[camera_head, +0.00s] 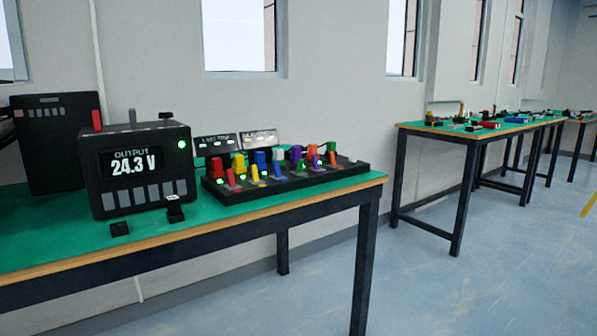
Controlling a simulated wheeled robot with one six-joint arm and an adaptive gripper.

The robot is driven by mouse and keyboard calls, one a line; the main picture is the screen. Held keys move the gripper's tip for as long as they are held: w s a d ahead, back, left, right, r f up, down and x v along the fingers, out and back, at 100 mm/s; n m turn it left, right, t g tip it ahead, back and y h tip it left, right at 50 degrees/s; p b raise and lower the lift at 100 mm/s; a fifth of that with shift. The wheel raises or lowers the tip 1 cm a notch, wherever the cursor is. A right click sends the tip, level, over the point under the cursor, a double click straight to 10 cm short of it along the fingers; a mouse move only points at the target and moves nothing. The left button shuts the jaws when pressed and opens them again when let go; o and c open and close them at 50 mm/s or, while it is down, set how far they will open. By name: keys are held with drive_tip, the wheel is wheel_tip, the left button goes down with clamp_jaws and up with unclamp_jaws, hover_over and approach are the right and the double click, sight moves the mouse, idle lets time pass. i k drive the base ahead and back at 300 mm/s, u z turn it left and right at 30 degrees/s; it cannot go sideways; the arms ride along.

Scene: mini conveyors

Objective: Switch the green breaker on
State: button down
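A long black panel (350,166) lies on the green-topped table at the left. It carries a row of coloured blocks with a row of small coloured levers in front. My gripper is not in view.
A black power unit (146,168) reading "OUTPUT 24.3 V" stands left of the panel, with a lit green lamp. More cluttered tables (466,133) are at the right. The blue floor between is clear.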

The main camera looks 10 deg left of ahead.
sight(298, 169)
drive_tip(key=u, duration=1.3)
drive_tip(key=i, duration=0.45)
